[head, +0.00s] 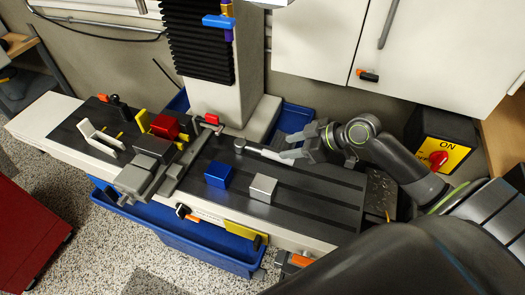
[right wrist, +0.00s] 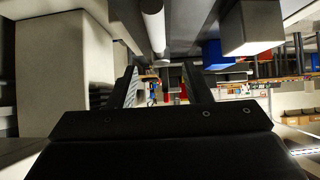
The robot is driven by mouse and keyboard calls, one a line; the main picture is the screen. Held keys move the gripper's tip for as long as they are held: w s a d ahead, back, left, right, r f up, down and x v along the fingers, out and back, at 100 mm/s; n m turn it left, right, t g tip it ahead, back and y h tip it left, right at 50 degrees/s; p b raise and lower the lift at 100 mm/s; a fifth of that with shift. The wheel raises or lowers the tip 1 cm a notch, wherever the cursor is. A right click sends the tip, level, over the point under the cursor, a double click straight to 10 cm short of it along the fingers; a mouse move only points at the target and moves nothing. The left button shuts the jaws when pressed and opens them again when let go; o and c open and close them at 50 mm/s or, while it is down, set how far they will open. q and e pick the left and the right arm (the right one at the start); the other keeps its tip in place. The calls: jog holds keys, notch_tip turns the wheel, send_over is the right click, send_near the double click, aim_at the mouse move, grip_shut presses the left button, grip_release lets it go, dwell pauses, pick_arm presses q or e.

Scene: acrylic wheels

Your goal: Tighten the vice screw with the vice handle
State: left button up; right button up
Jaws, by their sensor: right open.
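A pale grey rod with a dark end, which looks like the vice handle (head: 262,152), lies on the dark machine table (head: 310,205). In the right wrist view the pale rod (right wrist: 153,25) shows above and between the fingers. My right gripper (head: 288,147) is open at the rod's right end, its fingers pointing left. I cannot tell whether they touch the rod. A grey vice (head: 140,178) sits across the table at left, with a dark grey block (head: 153,147) and a red block (head: 165,127) by it. The vice screw is not clearly made out. My left gripper is not in view.
A blue block (head: 218,174) and a silver block (head: 263,188) stand on the table in front of the rod. A pale column (head: 215,95) rises behind. A switch box (head: 437,155) stands at right. Blue trays (head: 210,250) lie below the table.

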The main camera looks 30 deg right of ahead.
aim_at(264, 150)
jog(key=x, duration=0.5)
jog(key=shift+r+p, duration=0.1)
jog(key=shift+p, duration=0.3)
jog(key=shift+w+a+p, duration=0.25)
jog(key=shift+w+p, duration=0.05)
jog(key=shift+w, duration=0.05)
jog(key=shift+p+x, duration=0.7)
jog(key=shift+x, duration=1.65)
jog(key=shift+d, duration=0.1)
jog(key=shift+c, duration=0.3)
grip_shut()
